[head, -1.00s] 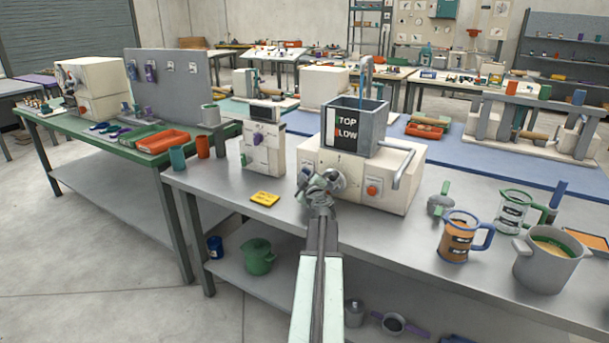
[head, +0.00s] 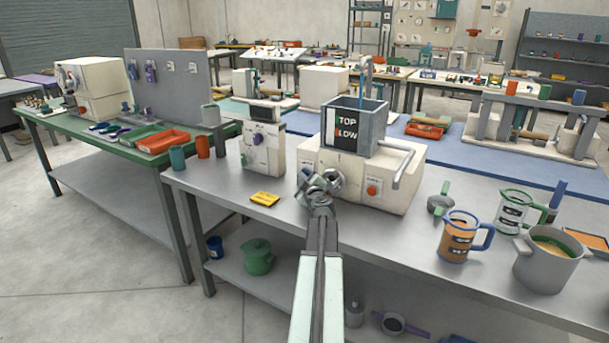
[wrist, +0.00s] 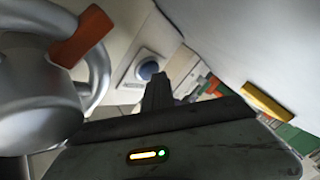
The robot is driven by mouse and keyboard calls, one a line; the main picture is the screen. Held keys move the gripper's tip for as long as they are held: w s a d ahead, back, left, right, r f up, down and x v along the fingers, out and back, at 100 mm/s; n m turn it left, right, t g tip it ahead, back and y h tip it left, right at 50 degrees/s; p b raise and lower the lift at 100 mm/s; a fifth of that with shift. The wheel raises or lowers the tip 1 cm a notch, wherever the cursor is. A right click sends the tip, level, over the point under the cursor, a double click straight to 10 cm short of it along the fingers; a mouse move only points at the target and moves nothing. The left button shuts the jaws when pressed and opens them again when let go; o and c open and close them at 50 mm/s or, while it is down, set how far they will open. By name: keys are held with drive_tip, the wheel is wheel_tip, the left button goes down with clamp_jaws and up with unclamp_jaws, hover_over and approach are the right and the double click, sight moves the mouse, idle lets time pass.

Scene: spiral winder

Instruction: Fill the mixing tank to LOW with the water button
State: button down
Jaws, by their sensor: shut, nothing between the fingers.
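The mixing tank (head: 372,131) is a grey open box on a cream machine base (head: 388,190), with a black panel (head: 345,130) reading TOP and LOW. A thin blue stream (head: 361,96) shows at the tank's back wall, below the spout. The water level is not readable. My gripper (head: 320,183) is at the base's front left. In the wrist view my shut, empty fingers (wrist: 158,84) are just beside a round blue button (wrist: 148,70) on a pale plate; contact cannot be told. The button is hidden by my arm in the head view.
An orange-red button (head: 373,189) is on the base's front right, with a bent pipe (head: 405,168) beside it. A yellow block (head: 264,198) lies front left. A cream box (head: 264,148) stands left. Jugs (head: 460,240) and a pot (head: 545,265) stand right.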

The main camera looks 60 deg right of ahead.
drive_tip(key=shift+a, duration=0.85)
drive_tip(key=shift+a, duration=0.1)
drive_tip(key=shift+a, duration=2.4)
